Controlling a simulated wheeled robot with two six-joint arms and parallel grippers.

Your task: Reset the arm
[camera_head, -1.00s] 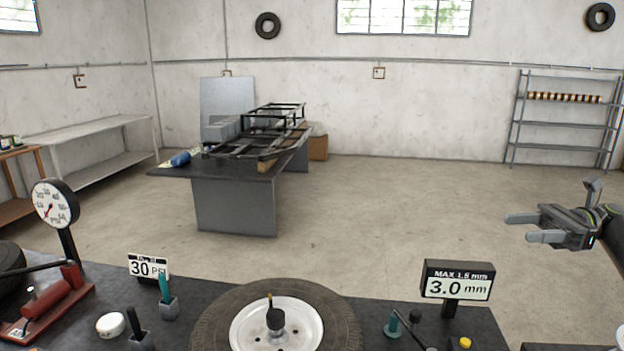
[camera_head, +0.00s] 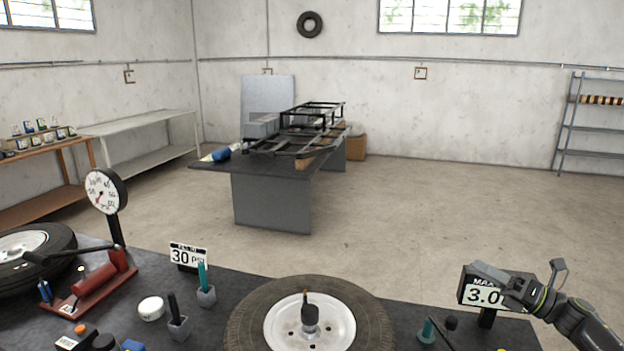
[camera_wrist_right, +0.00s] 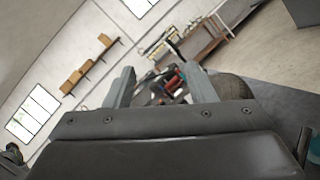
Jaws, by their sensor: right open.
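My right gripper (camera_head: 492,283) is at the right of the head view, in front of the digital readout (camera_head: 484,295), and hides part of its face. In the right wrist view my right gripper (camera_wrist_right: 162,88) shows two grey fingers spread apart with nothing between them. I cannot tell from the head view whether it touches the readout. My left gripper is not in view.
A wheel with a tire (camera_head: 246,318) lies on the dark bench. A red pump (camera_head: 97,283) with a dial gauge (camera_head: 104,192), a 30 PSI sign (camera_head: 188,256) and another wheel (camera_head: 62,240) stand left. A table (camera_head: 270,200) carries a black frame (camera_head: 312,117).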

